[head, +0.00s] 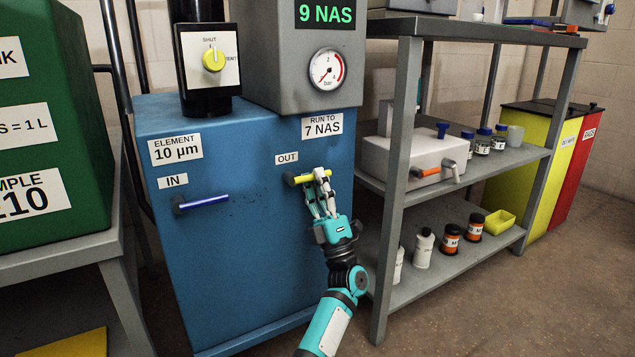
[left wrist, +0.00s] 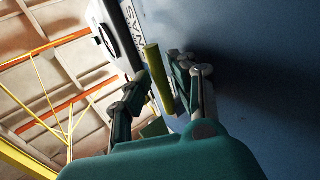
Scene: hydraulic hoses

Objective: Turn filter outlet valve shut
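The filter outlet valve has a yellow lever (head: 303,179) below the OUT label (head: 287,158) on the front of the blue filter cabinet (head: 245,240). The lever lies roughly horizontal, pointing right from its dark pivot. My left gripper (head: 322,183) is at the lever's right end in the head view. In the left wrist view, the yellow lever (left wrist: 157,72) shows between the fingers of my left gripper (left wrist: 163,85). The fingers look apart, with gaps beside the lever; firm contact cannot be made out. My right gripper is not in view.
A blue lever (head: 205,202) sits under the IN label (head: 173,181), left of the outlet. Above are a yellow SHUT knob (head: 213,59) and a pressure gauge (head: 327,69). A grey shelf rack (head: 395,190) stands close right; a green tank (head: 55,120) stands left.

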